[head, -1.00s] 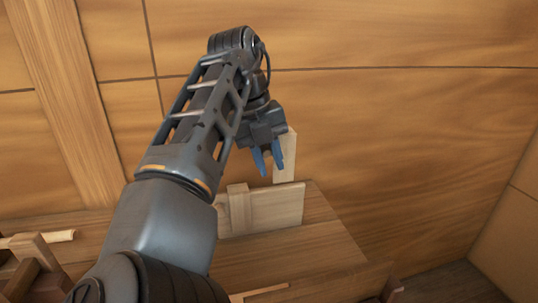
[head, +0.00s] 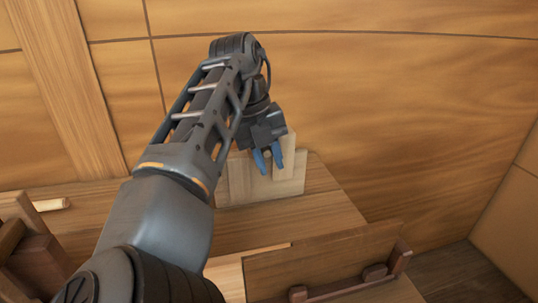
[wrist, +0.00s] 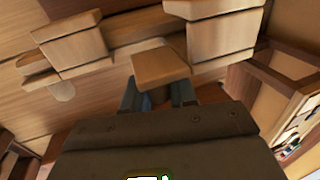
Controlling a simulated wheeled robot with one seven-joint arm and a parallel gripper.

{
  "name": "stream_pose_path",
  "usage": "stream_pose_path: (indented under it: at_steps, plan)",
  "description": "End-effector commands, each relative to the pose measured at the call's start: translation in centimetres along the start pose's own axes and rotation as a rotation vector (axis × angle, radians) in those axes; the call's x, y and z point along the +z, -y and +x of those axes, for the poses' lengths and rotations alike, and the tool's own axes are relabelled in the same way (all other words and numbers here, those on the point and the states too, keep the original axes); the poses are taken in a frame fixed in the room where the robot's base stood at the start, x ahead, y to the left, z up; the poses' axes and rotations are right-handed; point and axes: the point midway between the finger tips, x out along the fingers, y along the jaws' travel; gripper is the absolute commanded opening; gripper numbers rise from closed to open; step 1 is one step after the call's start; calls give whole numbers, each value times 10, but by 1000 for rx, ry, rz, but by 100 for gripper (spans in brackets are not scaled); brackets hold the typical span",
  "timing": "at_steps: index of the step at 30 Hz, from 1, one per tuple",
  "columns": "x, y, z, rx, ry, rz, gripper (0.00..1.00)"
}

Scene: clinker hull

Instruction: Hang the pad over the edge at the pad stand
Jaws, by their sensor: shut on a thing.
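My gripper (head: 267,161), with blue fingertips, is shut on the pad. The pad (head: 286,163) is a pale wooden piece showing just right of the fingertips, in front of the upper edge of an upright pale board, taken as the pad stand (head: 235,188). In the wrist view a wooden block (wrist: 160,65) shows between the fingers, close to the board's edge. Another pale block (wrist: 70,47) sits over that edge at left. I cannot tell whether the pad touches the edge, and the fingers hide part of it.
The board stands on a wooden bench (head: 330,207) against a planked wall (head: 400,110). A dark wooden panel with small blocks (head: 320,265) stands in front at right. Dark wooden pieces (head: 30,255) and a pale rod (head: 50,204) lie at left. The bench right of the board is clear.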

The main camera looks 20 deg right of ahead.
Motion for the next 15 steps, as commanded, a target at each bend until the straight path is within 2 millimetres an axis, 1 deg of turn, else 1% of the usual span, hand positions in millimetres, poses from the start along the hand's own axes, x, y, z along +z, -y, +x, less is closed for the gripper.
stream_pose_path:
  at_steps: [1,6,15]
  plan:
    - [0,-2,8,-1,0,0,0]
    - [0,-5,23,-2,-1,0,0]
    - [0,-10,39,0,-1,0,0]
